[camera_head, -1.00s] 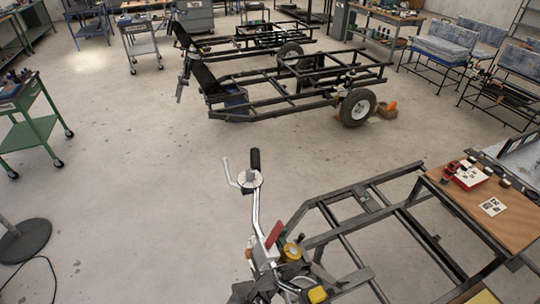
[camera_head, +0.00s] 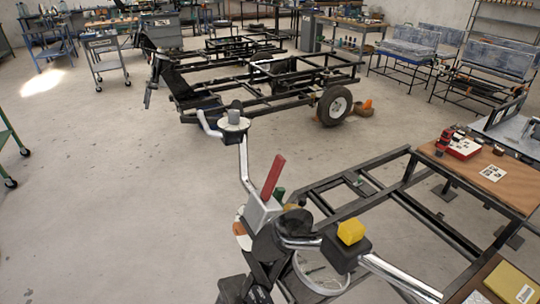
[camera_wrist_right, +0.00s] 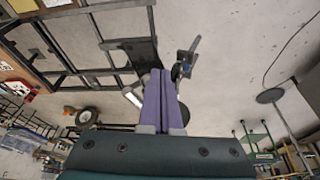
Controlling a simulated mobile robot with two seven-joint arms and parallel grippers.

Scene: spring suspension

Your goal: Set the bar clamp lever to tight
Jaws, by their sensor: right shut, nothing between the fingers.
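A red lever (camera_head: 273,176) stands up, tilted slightly right, from a silver clamp block (camera_head: 262,213) on the handlebar stem in the head view. The bent silver handlebar (camera_head: 245,160) runs up to a grey-ended grip (camera_head: 234,118) and down right past a yellow-topped black part (camera_head: 351,233). My right gripper (camera_wrist_right: 160,75), with purple fingers, is shut and empty in the right wrist view. Dark frame parts lie beyond its tips there. I cannot make out the red lever in that view. Neither gripper shows in the head view.
A black metal frame (camera_head: 330,182) extends right from the handlebar, with a wooden board (camera_head: 490,178) on it. Another wheeled frame (camera_head: 250,88) stands behind. Open concrete floor (camera_head: 80,190) lies to the left. Carts and benches line the back.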

